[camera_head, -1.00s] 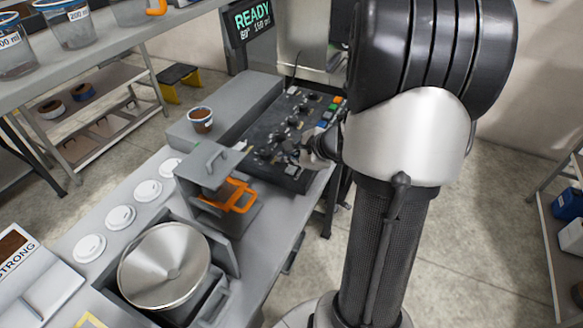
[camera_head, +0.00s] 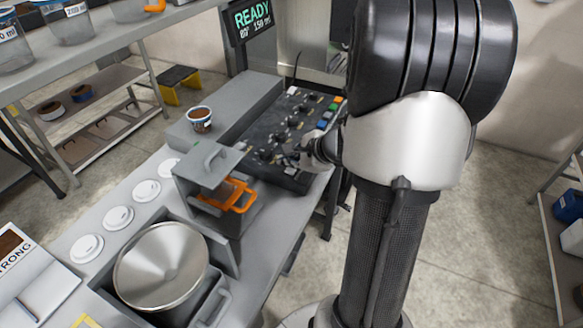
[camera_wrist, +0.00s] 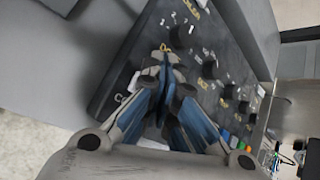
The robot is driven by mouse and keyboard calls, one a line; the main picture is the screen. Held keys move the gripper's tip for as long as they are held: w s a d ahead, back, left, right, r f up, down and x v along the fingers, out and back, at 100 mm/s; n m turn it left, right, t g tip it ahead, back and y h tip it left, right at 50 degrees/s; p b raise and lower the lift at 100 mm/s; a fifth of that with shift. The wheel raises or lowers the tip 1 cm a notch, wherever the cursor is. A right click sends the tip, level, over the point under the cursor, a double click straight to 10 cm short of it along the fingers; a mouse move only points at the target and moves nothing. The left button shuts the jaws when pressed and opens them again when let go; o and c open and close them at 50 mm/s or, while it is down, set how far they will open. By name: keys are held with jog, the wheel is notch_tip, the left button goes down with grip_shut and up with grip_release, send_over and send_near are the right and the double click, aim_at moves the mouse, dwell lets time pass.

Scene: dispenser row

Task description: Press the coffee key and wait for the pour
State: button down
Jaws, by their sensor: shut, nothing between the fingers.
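The black control panel (camera_head: 285,135) lies on the counter with several dark knobs and a row of small coloured keys (camera_head: 325,120) along its right side. In the wrist view the panel (camera_wrist: 205,50) is close, with a pale key (camera_wrist: 134,80) beside a partly hidden label starting "CO". I cannot tell which key is the coffee key. My gripper (camera_wrist: 167,66) is shut and empty, its tips over the panel's near part among the knobs; contact is unclear. In the head view my gripper (camera_head: 298,160) is partly hidden by my arm. The display (camera_head: 252,22) reads READY, 80°, 150 ml.
A small cup (camera_head: 199,118) with brown contents stands on a grey block left of the panel. A shelf with measuring cups is at upper left.

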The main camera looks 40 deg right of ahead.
aim_at(289, 170)
jog(key=shift+f, duration=0.3)
jog(key=shift+r, duration=0.2)
dwell(0.3)
jog(key=shift+r+p, duration=0.55)
jog(key=shift+r, duration=0.2)
notch_tip(289, 170, up, 5)
jog(key=p, duration=0.4)
dwell(0.5)
